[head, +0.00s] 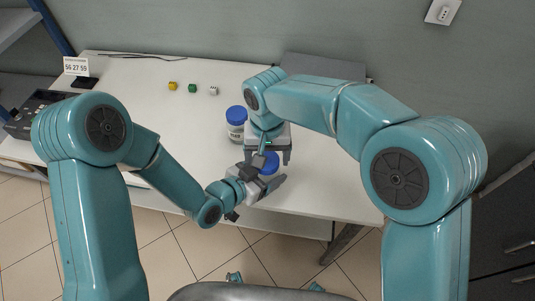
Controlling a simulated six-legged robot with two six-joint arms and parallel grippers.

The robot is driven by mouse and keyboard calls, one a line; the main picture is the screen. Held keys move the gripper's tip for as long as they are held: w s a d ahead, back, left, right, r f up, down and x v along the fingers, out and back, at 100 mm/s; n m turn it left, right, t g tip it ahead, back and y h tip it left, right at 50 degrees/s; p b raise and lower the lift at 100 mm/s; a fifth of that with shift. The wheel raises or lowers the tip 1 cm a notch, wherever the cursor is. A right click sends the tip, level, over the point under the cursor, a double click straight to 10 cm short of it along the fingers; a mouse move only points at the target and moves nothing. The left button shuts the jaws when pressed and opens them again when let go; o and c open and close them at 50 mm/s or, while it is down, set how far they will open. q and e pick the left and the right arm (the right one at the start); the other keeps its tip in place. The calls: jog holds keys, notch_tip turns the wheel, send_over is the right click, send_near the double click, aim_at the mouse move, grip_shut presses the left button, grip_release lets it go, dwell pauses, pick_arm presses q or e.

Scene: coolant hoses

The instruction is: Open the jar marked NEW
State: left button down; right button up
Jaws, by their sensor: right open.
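A jar with a blue lid (269,163) is near the table's front edge, mostly hidden by my grippers. A second jar with a blue lid (236,121) stands upright behind and to the left, with a label too small to read. I cannot tell which jar is marked NEW. My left gripper (268,174) comes in low from the left, with its dark fingers on either side of the front jar. Whether they press on it is hidden. My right gripper (270,157) points down just above the front jar's lid, open and with nothing held.
On the white table (150,85) lie a yellow die (172,86), a green die (193,88) and a white die (214,91). A number card (76,66) stands at the back left, near a dark device (38,112). The table's middle left is clear.

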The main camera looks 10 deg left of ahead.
notch_tip(320, 180, up, 4)
jog(key=shift+s+a+r, duration=0.1)
jog(key=shift+a+r, duration=0.05)
jog(key=shift+r, duration=0.15)
jog(key=shift+c, duration=0.5)
jog(key=shift+r+m, duration=0.55)
jog(key=shift+m, duration=0.55)
notch_tip(320, 180, up, 2)
jog(key=m, duration=0.4)
jog(key=shift+f, duration=0.1)
notch_tip(320, 180, down, 8)
jog(key=shift+r, duration=0.2)
